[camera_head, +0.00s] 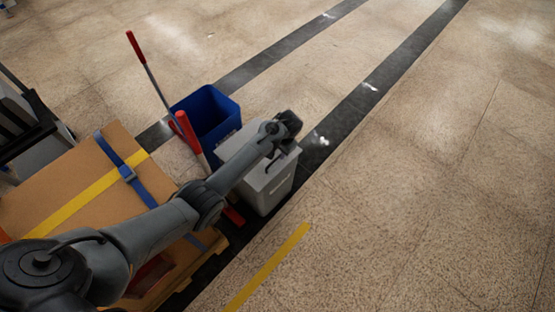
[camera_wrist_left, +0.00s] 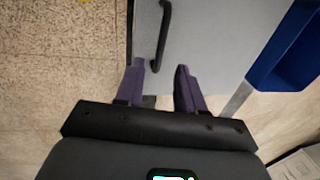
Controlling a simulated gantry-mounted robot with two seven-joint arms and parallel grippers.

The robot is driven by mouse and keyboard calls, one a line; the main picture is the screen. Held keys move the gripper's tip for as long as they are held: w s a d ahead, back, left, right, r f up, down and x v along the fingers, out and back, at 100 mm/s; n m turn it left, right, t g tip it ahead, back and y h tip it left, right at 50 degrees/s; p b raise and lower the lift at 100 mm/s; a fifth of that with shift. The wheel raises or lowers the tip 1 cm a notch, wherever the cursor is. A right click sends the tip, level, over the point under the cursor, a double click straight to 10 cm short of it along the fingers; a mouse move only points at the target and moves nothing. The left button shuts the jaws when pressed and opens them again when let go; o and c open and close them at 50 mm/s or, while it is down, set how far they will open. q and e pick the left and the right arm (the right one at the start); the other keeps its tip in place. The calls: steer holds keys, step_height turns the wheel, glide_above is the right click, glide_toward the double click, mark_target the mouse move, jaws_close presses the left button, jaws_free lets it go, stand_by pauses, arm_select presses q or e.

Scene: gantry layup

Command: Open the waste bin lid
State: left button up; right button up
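The waste bin (camera_head: 268,189) is light grey with a flat grey lid and stands on the floor, partly hidden behind my left arm. In the left wrist view the grey lid (camera_wrist_left: 215,40) fills the upper middle and looks closed. A black bar handle (camera_wrist_left: 163,35) runs along its left side. My left gripper (camera_head: 290,122) is over the far side of the bin. In the wrist view its two purple fingers (camera_wrist_left: 160,67) are apart, and the near end of the handle shows between their tips. I cannot tell whether they touch it. My right gripper is not in view.
A blue bin (camera_head: 208,115) stands beside the grey one, also at the wrist view's right (camera_wrist_left: 290,50). Red-handled tools (camera_head: 190,135) stand close by. A cardboard box (camera_head: 75,185) with yellow and blue straps is at left. The floor to the right is clear.

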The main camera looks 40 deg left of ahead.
mark_target(277, 158)
arm_select(q)
steer(key=f+b, duration=0.1)
steer(key=f, duration=0.1)
steer(key=a+f+b, duration=0.1)
steer(key=f, duration=0.1)
steer(key=shift+w+f, duration=0.15)
steer(key=shift+f, duration=0.25)
steer(key=shift+f+b, duration=0.4)
steer(key=shift+b, duration=0.05)
steer(key=shift+a, duration=0.1)
steer(key=shift+c, duration=0.3)
jaws_close()
